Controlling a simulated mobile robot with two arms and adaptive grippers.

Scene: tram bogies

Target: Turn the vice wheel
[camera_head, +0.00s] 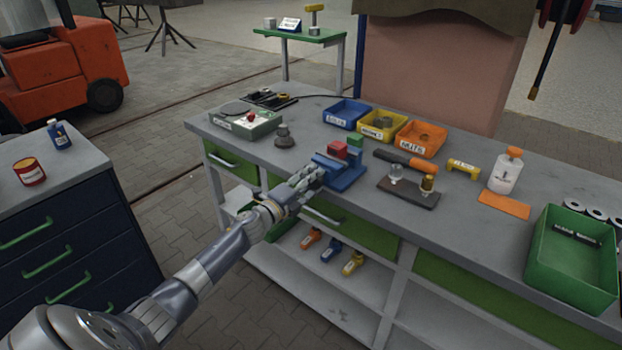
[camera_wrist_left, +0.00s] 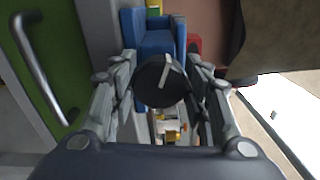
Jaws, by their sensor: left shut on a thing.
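The blue vice (camera_head: 342,172) stands at the front edge of the workbench, with a red block (camera_head: 337,149) and a green block (camera_head: 354,146) at its top. My left gripper (camera_head: 308,176) reaches in from the left at the vice's front end. In the left wrist view the vice wheel (camera_wrist_left: 160,84), a dark disc with a light bar across it, sits between the fingers of the left gripper (camera_wrist_left: 162,88), which is shut on it. The blue vice body (camera_wrist_left: 155,40) shows behind the wheel. In the head view the gripper hides the wheel. My right gripper is not in view.
Blue, yellow and orange bins (camera_head: 421,138) stand behind the vice. A dark board (camera_head: 408,193) lies right of it, and a green case (camera_head: 246,121) lies left. A green crate (camera_head: 571,258) stands at the right end. A drawer handle (camera_wrist_left: 40,65) is close to the left gripper.

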